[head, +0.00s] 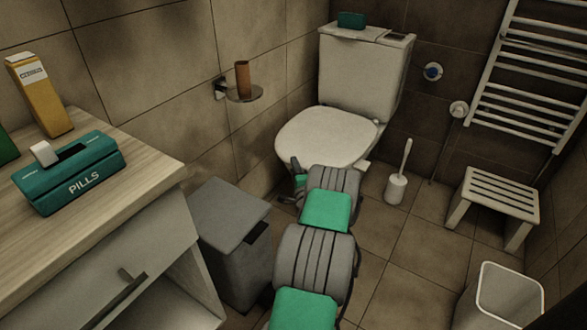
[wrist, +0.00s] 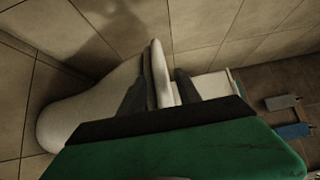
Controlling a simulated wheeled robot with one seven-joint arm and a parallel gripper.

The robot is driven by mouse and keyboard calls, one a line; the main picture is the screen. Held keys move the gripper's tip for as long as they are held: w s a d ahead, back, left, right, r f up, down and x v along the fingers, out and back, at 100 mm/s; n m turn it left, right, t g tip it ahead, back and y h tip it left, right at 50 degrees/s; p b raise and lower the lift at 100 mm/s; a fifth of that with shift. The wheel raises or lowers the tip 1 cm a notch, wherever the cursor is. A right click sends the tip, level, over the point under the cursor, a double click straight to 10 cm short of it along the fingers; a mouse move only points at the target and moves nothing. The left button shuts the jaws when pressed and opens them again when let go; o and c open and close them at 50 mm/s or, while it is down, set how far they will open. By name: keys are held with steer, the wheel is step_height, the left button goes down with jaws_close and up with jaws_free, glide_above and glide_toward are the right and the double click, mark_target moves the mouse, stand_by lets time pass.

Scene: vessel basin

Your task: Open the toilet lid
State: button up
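The white toilet (head: 365,75) stands at the back wall. Its lid (head: 325,138) lies flat, closed over the bowl. My gripper (head: 298,170) is at the lid's front left edge, partly hidden behind my own arm. In the wrist view my gripper (wrist: 160,82) has its two dark fingers apart, one on each side of the thin white edge of the lid (wrist: 161,70). The rounded white bowl (wrist: 80,110) shows to the left of the fingers. I cannot tell whether either finger touches the lid.
A grey bin (head: 232,235) and a wooden-topped cabinet (head: 150,165) stand at left. A paper holder (head: 243,93) juts from the left wall. A toilet brush (head: 397,185), a slatted stool (head: 495,200) and a white basket (head: 505,295) are at right. A teal box (head: 351,19) sits on the cistern.

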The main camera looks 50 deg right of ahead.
steer(key=shift+w+d, duration=0.35)
steer(key=shift+d, duration=0.05)
jaws_close()
stand_by(1.2)
